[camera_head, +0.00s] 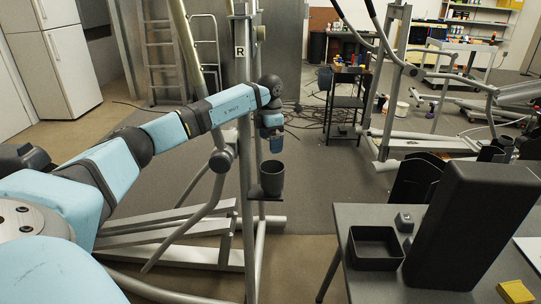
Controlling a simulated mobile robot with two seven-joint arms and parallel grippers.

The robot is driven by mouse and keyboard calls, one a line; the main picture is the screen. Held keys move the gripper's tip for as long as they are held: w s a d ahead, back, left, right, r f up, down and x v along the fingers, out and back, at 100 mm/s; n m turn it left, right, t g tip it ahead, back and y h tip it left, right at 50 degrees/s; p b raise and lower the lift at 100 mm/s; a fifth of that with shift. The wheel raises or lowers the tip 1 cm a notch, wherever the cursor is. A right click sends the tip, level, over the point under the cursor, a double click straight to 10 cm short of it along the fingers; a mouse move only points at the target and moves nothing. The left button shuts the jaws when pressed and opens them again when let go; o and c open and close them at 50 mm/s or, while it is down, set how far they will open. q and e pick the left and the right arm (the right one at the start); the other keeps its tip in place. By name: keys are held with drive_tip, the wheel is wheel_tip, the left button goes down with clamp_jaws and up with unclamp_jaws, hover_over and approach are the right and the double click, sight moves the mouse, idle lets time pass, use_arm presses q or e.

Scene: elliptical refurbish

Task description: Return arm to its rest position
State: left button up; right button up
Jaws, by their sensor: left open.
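My left arm reaches in from the left in pale blue and black, stretched toward the elliptical machine (245,120). My left gripper (273,146) points down at the end of it, small in the picture, and is open. It appears just above a dark grey cup (272,178), which sits upright on a small holder on the machine's post. I see a gap between gripper and cup and nothing held. My right gripper is not in view.
A grey table (349,218) at the right bears a black open tray (376,246), a small grey block (404,222), a tall black block (470,226) and a yellow piece (515,292). Another elliptical machine (420,143) stands behind. Carpet is bare between the machine and table.

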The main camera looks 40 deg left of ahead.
use_arm(q)
wheel_tip(320, 180, up, 2)
drive_tip(key=shift+r, duration=0.1)
idle(0.6)
